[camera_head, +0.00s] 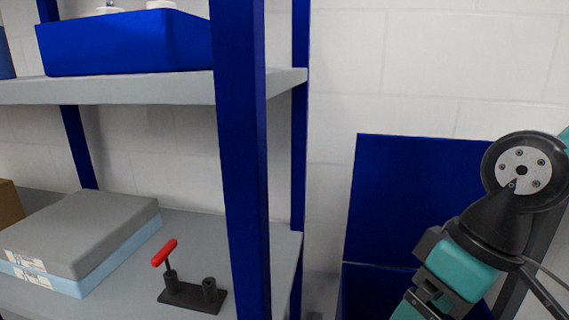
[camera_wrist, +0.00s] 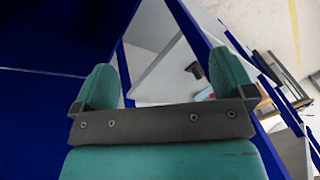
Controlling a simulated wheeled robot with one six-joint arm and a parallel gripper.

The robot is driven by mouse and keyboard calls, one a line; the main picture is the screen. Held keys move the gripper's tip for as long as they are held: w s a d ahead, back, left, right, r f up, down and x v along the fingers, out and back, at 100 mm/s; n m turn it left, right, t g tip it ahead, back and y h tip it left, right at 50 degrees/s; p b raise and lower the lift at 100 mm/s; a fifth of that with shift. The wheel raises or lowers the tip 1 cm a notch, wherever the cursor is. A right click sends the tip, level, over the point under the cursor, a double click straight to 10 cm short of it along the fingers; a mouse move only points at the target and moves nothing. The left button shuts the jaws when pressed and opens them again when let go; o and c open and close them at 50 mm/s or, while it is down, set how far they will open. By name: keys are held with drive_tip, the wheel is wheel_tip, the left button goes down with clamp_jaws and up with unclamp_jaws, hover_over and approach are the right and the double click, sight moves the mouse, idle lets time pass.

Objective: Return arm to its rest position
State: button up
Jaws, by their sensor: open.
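My arm (camera_head: 463,262) stands at the right of the head view, bent, in front of the blue box. My gripper (camera_wrist: 163,68) shows in the wrist view with its two teal fingers spread wide and nothing between them. In the head view its fingertips are not clearly visible; the arm runs off the bottom edge there.
A shelf with blue posts (camera_head: 240,150) stands left of my arm. Its lower board holds a grey foam slab (camera_head: 85,230) on a light blue one, and a black fixture with a red handle (camera_head: 164,252). An open blue box (camera_head: 420,195) is behind my arm.

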drive_tip(key=s+r+p, duration=0.2)
drive_tip(key=r+p, duration=1)
drive_tip(key=r, duration=0.1)
drive_tip(key=s+a+r+p, duration=0.1)
drive_tip(key=s+r+p, duration=0.1)
drive_tip(key=r+p, duration=1.1)
drive_tip(key=shift+a+y+p, duration=0.3)
